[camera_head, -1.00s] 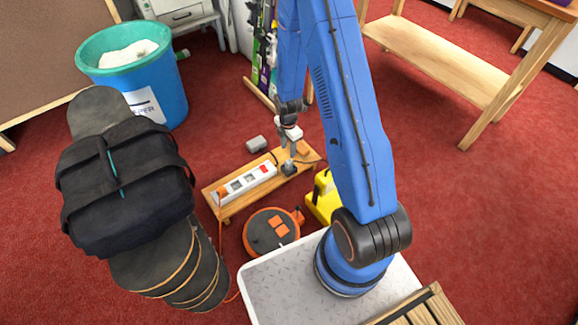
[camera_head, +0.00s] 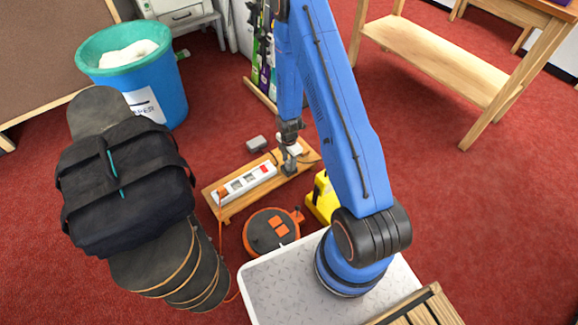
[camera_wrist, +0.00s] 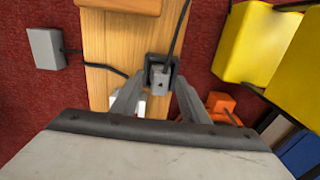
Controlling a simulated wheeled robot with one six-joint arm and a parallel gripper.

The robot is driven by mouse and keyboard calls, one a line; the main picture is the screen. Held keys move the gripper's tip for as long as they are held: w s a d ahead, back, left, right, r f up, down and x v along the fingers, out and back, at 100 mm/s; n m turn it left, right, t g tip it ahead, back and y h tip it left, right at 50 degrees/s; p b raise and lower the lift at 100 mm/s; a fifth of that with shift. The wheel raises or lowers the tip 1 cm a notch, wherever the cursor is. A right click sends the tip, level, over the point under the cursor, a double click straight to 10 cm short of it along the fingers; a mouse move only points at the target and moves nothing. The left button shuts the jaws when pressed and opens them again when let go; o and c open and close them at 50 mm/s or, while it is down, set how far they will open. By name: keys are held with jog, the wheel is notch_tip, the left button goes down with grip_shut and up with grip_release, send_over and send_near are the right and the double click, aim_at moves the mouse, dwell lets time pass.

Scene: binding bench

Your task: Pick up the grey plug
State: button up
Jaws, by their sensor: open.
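A dark grey plug (camera_wrist: 159,78) stands on the wooden board in the wrist view, with a dark cable running from its far side. In the head view the plug (camera_head: 288,170) is at the board's right part, partly hidden by my gripper (camera_head: 290,157). My gripper, also in the wrist view (camera_wrist: 157,84), is open, with its fingers pointing down on either side of the plug. I cannot tell whether either finger touches it.
A lighter grey box (camera_head: 256,143) with a cable lies on the carpet beside the board (camera_wrist: 100,90). A white power strip (camera_head: 247,182) lies on the board. A yellow object (camera_head: 322,198) and an orange-black cable reel (camera_head: 270,231) are close by.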

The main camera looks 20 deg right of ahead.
aim_at(289, 161)
jog(key=shift+f, duration=0.55)
jog(key=shift+c, duration=0.3)
jog(key=c, duration=0.9)
jog(key=shift+r, duration=0.1)
notch_tip(289, 161, up, 10)
jog(key=shift+f, duration=0.1)
jog(key=shift+o, duration=0.4)
